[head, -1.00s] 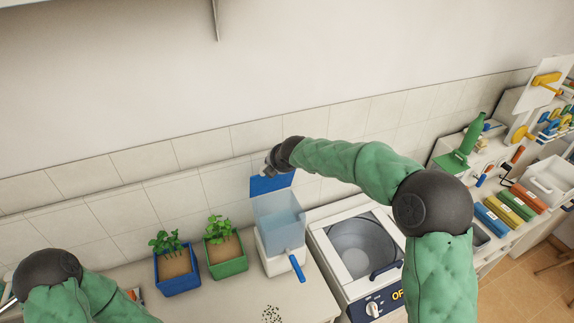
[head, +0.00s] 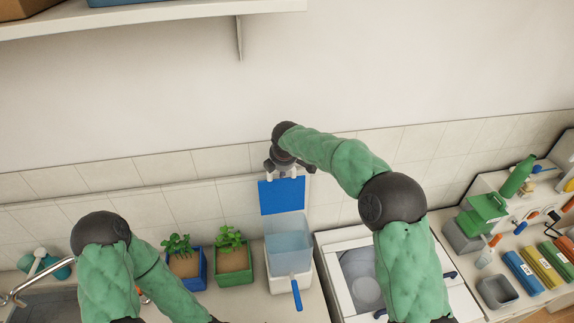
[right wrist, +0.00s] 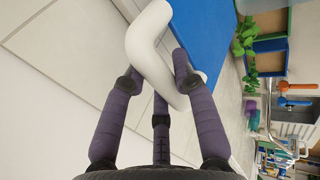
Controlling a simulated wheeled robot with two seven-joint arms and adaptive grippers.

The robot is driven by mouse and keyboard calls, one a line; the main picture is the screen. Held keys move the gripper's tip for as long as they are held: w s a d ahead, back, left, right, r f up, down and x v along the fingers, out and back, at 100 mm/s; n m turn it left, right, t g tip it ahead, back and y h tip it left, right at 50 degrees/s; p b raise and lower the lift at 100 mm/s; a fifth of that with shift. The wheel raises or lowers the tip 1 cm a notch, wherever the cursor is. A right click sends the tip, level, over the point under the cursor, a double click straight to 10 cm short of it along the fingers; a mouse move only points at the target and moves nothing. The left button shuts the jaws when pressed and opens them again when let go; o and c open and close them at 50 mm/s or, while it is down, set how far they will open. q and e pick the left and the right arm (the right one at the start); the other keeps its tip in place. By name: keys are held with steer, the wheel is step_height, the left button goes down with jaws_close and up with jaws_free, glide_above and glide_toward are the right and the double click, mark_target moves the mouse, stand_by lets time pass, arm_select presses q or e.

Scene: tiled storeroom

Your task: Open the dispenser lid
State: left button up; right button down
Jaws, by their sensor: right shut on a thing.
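The dispenser has a translucent pale-blue bin (head: 288,240) on a white base (head: 277,283) and stands on the counter. A blue lever (head: 296,293) hangs at its front. Its blue lid (head: 282,196) stands raised at the back, and the bin's top is uncovered. My right gripper (head: 290,168) is at the lid's upper edge. In the right wrist view, its purple fingers are shut on a white bent handle (right wrist: 150,45) beside the blue lid (right wrist: 203,30). My left arm is at the lower left; its gripper is out of view.
Plants in a blue pot (head: 184,270) and a green pot (head: 233,265) stand left of the dispenser. A white appliance with a round basin (head: 362,280) stands to the right. The tiled wall (head: 140,214) is close behind the lid. A shelf (head: 150,18) hangs above left.

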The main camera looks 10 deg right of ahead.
steer(key=shift+w+f, duration=0.1)
steer(key=shift+w, duration=0.1)
stand_by(0.4)
steer(key=c, duration=0.9)
jaws_free()
steer(key=shift+c, duration=0.2)
steer(key=v, duration=1.2)
steer(key=shift+w, duration=0.15)
